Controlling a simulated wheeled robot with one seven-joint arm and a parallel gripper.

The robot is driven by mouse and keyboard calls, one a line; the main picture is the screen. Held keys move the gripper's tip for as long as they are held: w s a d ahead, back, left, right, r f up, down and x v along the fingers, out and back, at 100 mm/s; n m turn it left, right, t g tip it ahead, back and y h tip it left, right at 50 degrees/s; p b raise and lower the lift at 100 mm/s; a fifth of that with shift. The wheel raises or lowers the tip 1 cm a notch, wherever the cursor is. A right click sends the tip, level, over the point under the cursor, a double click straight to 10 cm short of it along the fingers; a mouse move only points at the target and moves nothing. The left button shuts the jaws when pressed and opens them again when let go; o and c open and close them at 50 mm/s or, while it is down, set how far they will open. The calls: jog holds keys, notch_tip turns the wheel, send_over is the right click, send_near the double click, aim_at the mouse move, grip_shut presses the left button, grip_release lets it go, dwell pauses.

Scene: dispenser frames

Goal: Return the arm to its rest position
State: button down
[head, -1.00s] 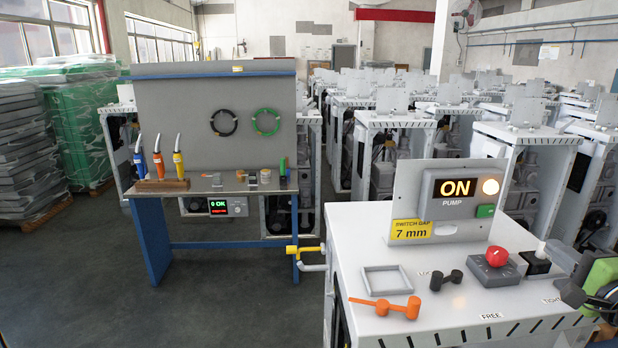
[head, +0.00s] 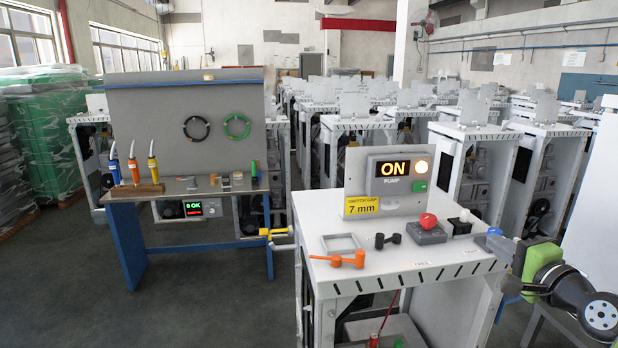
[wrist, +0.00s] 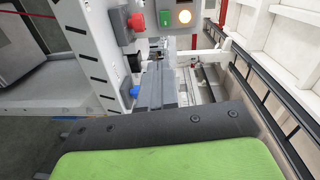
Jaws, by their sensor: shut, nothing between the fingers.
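My gripper (head: 484,241) is at the right side of the head view, beside the right edge of the white dispenser cabinet top (head: 400,268). Its grey fingers point left, and a green and black arm section of mine lies behind them. In the wrist view my gripper (wrist: 168,84) shows grey fingers closed together with nothing between them. I cannot tell whether the fingers touch the cabinet. My arm is bent, and its far part is cut off by the right picture edge.
On the cabinet stand a pump panel (head: 396,168) reading ON, a red knob (head: 427,221), an orange lever (head: 340,260), a black lever (head: 386,240) and a grey frame (head: 341,243). A workbench (head: 190,187) stands left. Open floor (head: 90,290) lies at lower left; rows of cabinets fill the back.

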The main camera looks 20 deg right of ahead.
jog(key=w+a+f+n+g+y, duration=0.25)
jog(key=a+n, duration=0.25)
jog(key=a, duration=0.6)
jog(key=w+a+f+n+g+y, duration=0.1)
jog(key=a+n+g, duration=0.25)
jog(key=a, duration=0.75)
jog(key=s+a+f+n+g+h, duration=0.1)
jog(key=s+a+f+n+g, duration=0.2)
jog(key=s+a, duration=0.35)
jog(key=s+a+f+n+g, duration=0.1)
jog(key=s+a+f+n, duration=0.2)
jog(key=s+a+n, duration=0.4)
jog(key=s+d+f+g, duration=0.1)
jog(key=s+f, duration=0.1)
jog(key=s, duration=0.6)
jog(key=shift+d+f+g+h, duration=0.2)
jog(key=shift+f+g+h, duration=0.05)
jog(key=shift+g+h, duration=0.15)
